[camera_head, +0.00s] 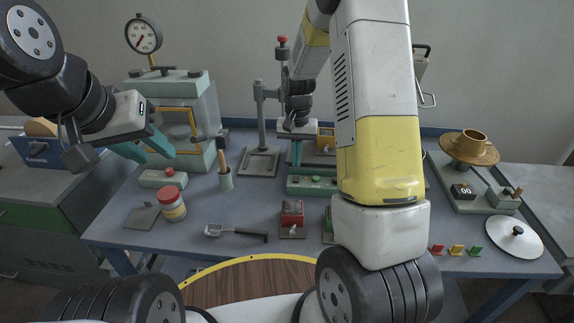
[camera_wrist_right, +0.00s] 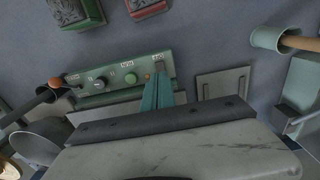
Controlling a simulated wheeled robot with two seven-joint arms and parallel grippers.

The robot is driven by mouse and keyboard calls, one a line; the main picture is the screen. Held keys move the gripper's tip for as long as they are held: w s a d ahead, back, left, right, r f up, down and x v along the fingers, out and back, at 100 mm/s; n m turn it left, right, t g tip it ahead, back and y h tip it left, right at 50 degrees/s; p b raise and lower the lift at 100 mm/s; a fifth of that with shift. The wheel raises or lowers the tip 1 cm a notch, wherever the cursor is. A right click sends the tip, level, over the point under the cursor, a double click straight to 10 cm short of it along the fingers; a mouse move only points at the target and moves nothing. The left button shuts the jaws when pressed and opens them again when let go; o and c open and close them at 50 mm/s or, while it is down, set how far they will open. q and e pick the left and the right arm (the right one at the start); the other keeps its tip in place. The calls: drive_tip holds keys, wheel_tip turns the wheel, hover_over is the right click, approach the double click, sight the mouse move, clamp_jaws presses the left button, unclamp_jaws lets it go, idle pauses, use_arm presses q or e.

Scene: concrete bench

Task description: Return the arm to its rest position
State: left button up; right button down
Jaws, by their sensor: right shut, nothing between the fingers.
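My right arm (camera_head: 375,100) comes down over the middle of the bench in the head view, bent at a yellow and white elbow, with its hand reaching toward the back. My right gripper (camera_head: 297,160) points down above the green control box (camera_head: 318,186). In the right wrist view its teal fingers (camera_wrist_right: 158,92) are together with nothing between them, in front of the box's knobs and buttons. Whether they touch the box I cannot tell.
A pressure gauge (camera_head: 143,36), green cup with brush (camera_head: 226,181), red-lidded jar (camera_head: 172,204), scoop (camera_head: 236,232) and red block (camera_head: 292,212) stand around the bench.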

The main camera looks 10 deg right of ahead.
drive_tip(key=shift+r, duration=0.55)
drive_tip(key=s+r+n+t+y, duration=0.1)
drive_tip(key=s+r, duration=0.3)
drive_tip(key=r, duration=0.3)
drive_tip(key=s+r+t, duration=0.2)
drive_tip(key=s+r, duration=0.2)
drive_tip(key=r, duration=0.4)
drive_tip(key=s+a+r+n+t, duration=0.1)
drive_tip(key=s+r, duration=0.2)
drive_tip(key=s, duration=0.5)
drive_tip(key=s+a+r+n+t+y, duration=0.1)
drive_tip(key=s+r, duration=0.3)
drive_tip(key=s, duration=0.4)
drive_tip(key=shift+s+r+n+t, duration=0.2)
drive_tip(key=shift+n+t, duration=0.2)
drive_tip(key=shift+t, duration=0.2)
drive_tip(key=shift+a, duration=0.1)
